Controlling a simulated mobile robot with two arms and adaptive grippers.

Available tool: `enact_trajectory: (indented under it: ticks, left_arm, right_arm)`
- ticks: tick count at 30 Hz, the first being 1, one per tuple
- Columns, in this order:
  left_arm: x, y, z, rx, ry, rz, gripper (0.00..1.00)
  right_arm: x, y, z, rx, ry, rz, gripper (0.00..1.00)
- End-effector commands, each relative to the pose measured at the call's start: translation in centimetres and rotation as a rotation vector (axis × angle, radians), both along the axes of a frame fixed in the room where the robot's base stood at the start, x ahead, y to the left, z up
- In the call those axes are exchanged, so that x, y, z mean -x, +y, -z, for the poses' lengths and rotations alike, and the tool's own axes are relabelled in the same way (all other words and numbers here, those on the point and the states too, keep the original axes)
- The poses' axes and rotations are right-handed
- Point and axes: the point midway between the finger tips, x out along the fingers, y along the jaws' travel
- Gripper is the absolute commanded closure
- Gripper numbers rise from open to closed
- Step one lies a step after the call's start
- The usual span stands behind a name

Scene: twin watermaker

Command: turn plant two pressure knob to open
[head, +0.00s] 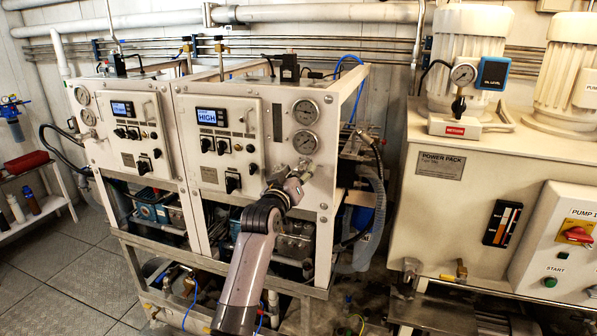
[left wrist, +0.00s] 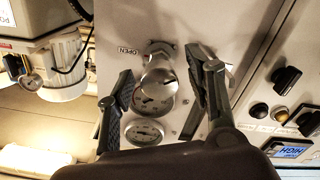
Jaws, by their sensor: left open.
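The pressure knob (left wrist: 158,80) is a round silver metal knob on the white panel in the left wrist view, next to a label reading OPEN. My left gripper (left wrist: 163,66) is open, with one dark finger on each side of the knob. Gaps show between the fingers and the knob. In the head view my left gripper (head: 291,184) is at the right part of the right-hand plant panel, below two round gauges, and largely hides the knob. The display (head: 208,117) on this plant reads HIGH. My right gripper is in neither view.
The upper gauge (head: 305,112) and lower gauge (head: 305,141) sit just above the gripper. Black switches (head: 222,146) are to the left on the panel. A power pack cabinet (head: 440,200) stands to the right, with hoses and a gap between.

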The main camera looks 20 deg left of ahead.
Motion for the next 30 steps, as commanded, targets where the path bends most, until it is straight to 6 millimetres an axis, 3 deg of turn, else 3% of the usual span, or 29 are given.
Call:
enact_trajectory:
  ticks: [10, 30]
  left_arm:
    - [-0.2, -0.01, 0.02, 0.0, 0.0, 0.0, 0.53]
    - [-0.18, 0.0, 0.04, 0.0, 0.001, 0.0, 0.97]
  right_arm:
    - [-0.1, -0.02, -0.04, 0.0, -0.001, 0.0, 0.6]
    - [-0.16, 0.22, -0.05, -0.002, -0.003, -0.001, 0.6]
